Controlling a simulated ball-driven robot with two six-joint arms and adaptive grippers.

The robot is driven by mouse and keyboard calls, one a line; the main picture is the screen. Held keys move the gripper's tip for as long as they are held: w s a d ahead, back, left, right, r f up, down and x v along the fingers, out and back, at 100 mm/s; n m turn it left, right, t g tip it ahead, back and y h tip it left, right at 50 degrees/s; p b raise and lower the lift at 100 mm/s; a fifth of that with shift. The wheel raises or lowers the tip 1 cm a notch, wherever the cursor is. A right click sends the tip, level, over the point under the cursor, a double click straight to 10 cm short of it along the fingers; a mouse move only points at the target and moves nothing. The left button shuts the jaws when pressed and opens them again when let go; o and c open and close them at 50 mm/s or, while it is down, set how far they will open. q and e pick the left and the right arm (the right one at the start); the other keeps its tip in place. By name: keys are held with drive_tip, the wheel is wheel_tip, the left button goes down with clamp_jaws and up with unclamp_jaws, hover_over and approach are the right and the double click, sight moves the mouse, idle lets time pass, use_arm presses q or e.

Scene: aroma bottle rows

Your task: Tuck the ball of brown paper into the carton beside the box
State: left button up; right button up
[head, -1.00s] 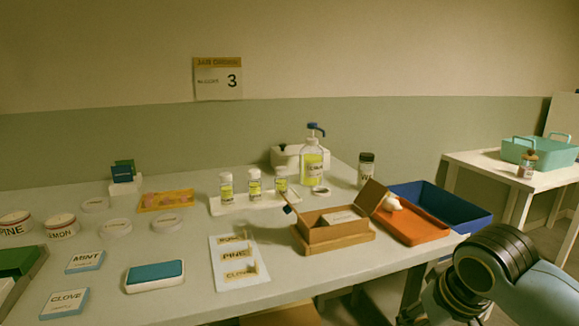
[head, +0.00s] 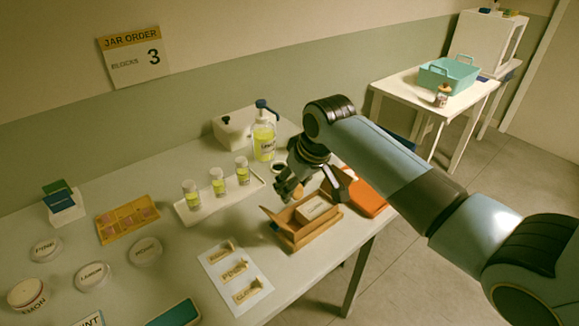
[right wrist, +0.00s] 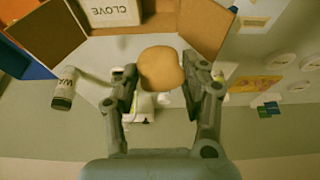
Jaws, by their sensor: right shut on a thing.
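The open brown carton (head: 300,235) sits on its wooden base at the table's right front edge. A pale box (head: 313,207) lies inside it. In the right wrist view the carton (right wrist: 58,42) is at the top with its flaps spread, and the box (right wrist: 112,12) reads CLOVE. My right gripper (head: 298,188) is just above the carton's far side. It is shut on the ball of brown paper (right wrist: 161,68), which sits between its fingertips. The ball is hard to make out in the head view. My left gripper is not in view.
An orange tray (head: 368,199) lies right of the carton, partly hidden by my arm. Small jars on a white tray (head: 205,212) and a pump bottle (head: 264,140) stand behind. A card with wooden labels (head: 212,267) lies to the left.

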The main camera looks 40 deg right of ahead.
sight(295, 207)
drive_tip(key=shift+s+d, duration=0.1)
drive_tip(key=shift+f+b, duration=1.05)
drive_tip(key=shift+f, duration=1.15)
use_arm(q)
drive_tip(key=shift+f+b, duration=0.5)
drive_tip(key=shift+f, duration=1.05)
use_arm(e)
drive_tip(key=shift+f, duration=1.4)
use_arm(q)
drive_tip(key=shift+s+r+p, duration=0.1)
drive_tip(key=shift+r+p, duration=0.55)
use_arm(e)
drive_tip(key=o, duration=0.9)
drive_tip(key=shift+c, duration=0.2)
